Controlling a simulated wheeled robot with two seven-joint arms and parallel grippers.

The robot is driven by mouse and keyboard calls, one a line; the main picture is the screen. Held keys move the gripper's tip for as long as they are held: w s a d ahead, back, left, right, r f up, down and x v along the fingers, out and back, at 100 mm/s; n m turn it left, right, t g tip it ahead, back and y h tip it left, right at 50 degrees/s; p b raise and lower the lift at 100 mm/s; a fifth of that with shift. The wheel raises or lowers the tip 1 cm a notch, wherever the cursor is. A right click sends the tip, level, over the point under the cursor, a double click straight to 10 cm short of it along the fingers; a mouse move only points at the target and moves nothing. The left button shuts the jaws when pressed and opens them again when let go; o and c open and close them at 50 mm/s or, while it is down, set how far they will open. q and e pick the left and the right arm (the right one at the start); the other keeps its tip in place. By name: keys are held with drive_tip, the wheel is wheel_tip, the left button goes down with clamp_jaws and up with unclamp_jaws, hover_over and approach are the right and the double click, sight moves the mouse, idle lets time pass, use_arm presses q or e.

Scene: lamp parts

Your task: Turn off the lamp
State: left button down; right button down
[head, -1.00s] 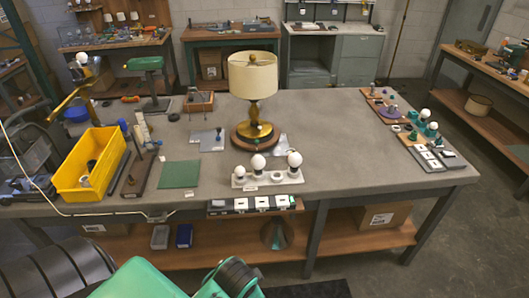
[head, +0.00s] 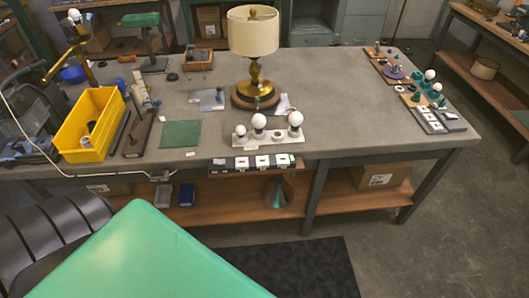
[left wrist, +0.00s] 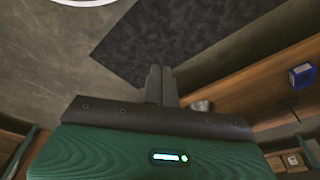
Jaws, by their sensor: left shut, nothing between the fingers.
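The lamp stands on the grey workbench, with a cream shade (head: 253,31), a brass stem and a round wooden base (head: 240,101). A small teal part shows at the front of the base; I cannot tell whether it is a switch. I cannot tell whether the lamp is lit. My left gripper (left wrist: 161,72) shows in the left wrist view, its two dark fingers together and empty. It points over the floor near the bench's lower shelf, away from the lamp. My right gripper is not in view.
In front of the lamp are a white strip with bulbs (head: 272,136) and a switch panel (head: 250,165) at the bench edge. A yellow bin (head: 88,143) stands left. A dark mat (head: 310,270) lies on the floor.

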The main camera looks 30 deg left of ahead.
use_arm(q)
drive_tip(key=s+a+f, duration=0.1)
drive_tip(key=s+f, duration=0.8)
drive_tip(key=s+a+f+g, duration=0.1)
drive_tip(key=s+a+f, duration=0.1)
drive_tip(key=s+f, duration=0.7)
drive_tip(key=shift+s+a+f, duration=0.25)
drive_tip(key=shift+s+f, duration=0.1)
drive_tip(key=shift+s, duration=0.05)
drive_tip(key=shift+s, duration=0.1)
